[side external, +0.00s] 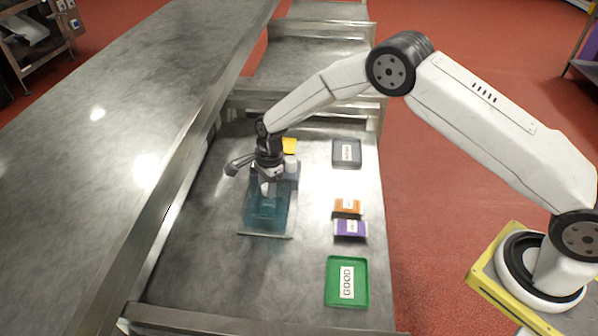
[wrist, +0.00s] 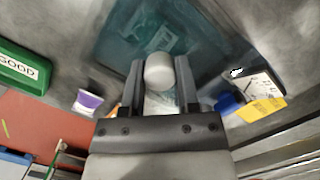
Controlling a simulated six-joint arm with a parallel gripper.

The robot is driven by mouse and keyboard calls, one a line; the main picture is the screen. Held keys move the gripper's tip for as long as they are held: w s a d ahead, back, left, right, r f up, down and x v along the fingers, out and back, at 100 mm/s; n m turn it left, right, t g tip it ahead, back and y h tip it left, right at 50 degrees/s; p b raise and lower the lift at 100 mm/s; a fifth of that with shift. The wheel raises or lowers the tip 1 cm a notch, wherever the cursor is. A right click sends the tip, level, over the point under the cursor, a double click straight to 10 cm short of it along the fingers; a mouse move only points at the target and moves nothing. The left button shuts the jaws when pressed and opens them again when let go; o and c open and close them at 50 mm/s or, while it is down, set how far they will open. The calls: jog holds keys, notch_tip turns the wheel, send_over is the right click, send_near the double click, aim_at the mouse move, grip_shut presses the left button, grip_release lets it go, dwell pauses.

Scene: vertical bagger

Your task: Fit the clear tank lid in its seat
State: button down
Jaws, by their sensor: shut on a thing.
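The clear teal tank lid (side external: 266,205) shows low over the metal bench, below my gripper. The teal sheet (wrist: 115,45) also fills the upper middle of the wrist view. My gripper (side external: 268,184) points down, its two dark fingers (wrist: 160,85) closed on a white round knob (wrist: 159,70) that appears to belong to the lid. The tank and its seat cannot be clearly told apart from the teal lid. I cannot tell whether the lid rests in the seat or hangs just above it.
A green GOOD tray (side external: 360,297), purple packet (side external: 343,234) and orange packet (side external: 343,212) lie right of the lid. A dark grey tray (side external: 338,163) is farther back. A raised metal edge runs along the left.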

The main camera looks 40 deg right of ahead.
grip_release()
jog(key=shift+f, duration=0.1)
dwell(0.3)
jog(key=shift+d+r, duration=0.15)
jog(key=shift+r, duration=1)
jog(key=shift+d+r, duration=0.2)
jog(key=shift+r, duration=1)
jog(key=shift+d+r, duration=0.15)
jog(key=shift+r, duration=1)
notch_tip(320, 180, up, 8)
jog(key=d, duration=0.1)
jog(key=shift+f, duration=0.15)
